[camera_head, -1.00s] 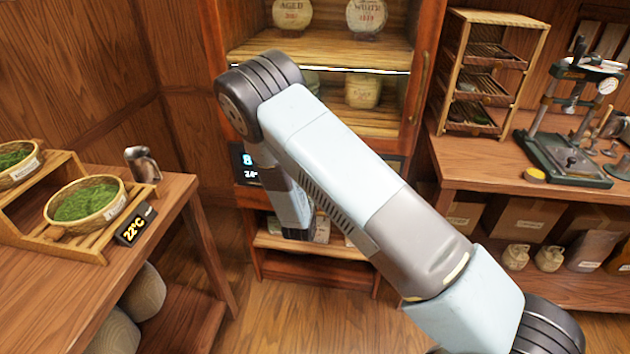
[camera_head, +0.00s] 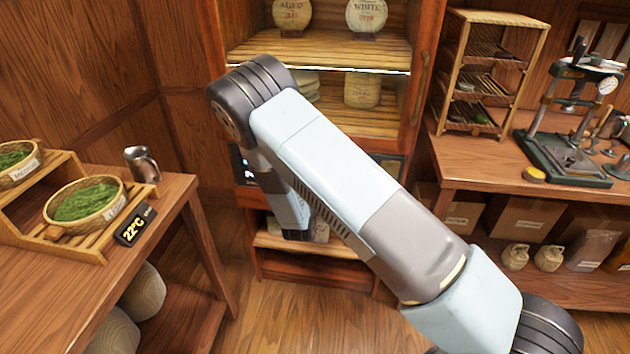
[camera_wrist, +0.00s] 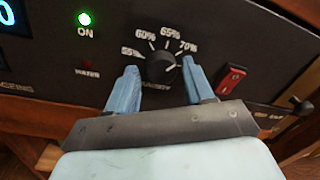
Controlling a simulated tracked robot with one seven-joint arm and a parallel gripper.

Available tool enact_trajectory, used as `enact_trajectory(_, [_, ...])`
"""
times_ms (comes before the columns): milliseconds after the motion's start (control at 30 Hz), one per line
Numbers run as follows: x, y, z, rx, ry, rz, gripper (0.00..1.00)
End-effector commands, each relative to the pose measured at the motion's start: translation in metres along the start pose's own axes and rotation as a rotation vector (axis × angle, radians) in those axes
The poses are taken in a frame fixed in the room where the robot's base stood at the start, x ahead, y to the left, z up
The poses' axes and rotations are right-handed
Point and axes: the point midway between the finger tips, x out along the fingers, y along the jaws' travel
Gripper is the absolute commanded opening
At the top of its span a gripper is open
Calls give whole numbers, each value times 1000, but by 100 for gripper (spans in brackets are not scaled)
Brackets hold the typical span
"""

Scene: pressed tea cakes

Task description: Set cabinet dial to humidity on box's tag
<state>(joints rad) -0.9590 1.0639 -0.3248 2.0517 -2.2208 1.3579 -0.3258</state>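The black humidity dial (camera_wrist: 161,72) sits on the dark cabinet panel in the wrist view. Labels 55%, 60%, 65% and 70% fan around its top; I cannot make out its pointer clearly. My gripper (camera_wrist: 159,66) is open, with one blue finger on each side of the dial; I cannot tell if either touches it. In the head view, my arm hides the gripper and dial. The cabinet (camera_head: 425,75) stands at the centre. Cardboard boxes (camera_head: 528,217) with small pale tags sit under the right table; their writing is too small to read.
A green ON light (camera_wrist: 84,19) glows at the panel's upper left. A red rocker switch (camera_wrist: 231,79) is just right of the right finger. A small lever (camera_wrist: 300,105) sits farther right. Tables flank the cabinet in the head view.

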Motion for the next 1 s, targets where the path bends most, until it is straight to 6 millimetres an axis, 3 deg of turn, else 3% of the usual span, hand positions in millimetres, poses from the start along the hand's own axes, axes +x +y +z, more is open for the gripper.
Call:
enact_trajectory(100, [0,0,0,0,0,-1,62])
enact_trajectory(467, [-8,0,0,0,1,-1,62])
enact_trajectory(1000, [-104,1,-1,0,1,1,62])
